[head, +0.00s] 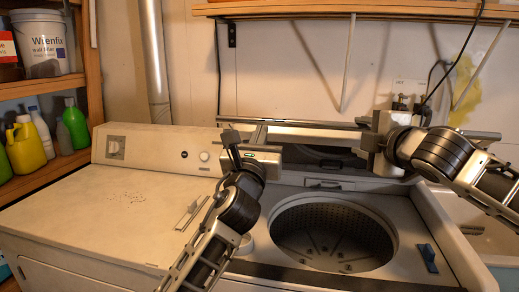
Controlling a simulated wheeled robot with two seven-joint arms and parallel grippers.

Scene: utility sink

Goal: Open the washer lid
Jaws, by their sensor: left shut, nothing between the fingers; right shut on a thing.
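The washer (440,262) stands at the right of the white machine, and its round perforated tub (330,235) is uncovered. The washer lid (315,131) is raised at the back of the opening and shows nearly edge-on as a pale horizontal band. My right gripper (366,139) is shut on the lid at its right part. My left gripper (231,138) is shut and empty, close to the lid's left end. I cannot tell whether it touches the lid. The arms hide parts of the lid and the back panel.
A flat white machine top (100,200) with a control panel fills the left. A wooden shelf (75,85) holds bottles and a white bucket (42,45). A blue part (427,257) sits right of the tub. A sink (480,222) lies at the far right.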

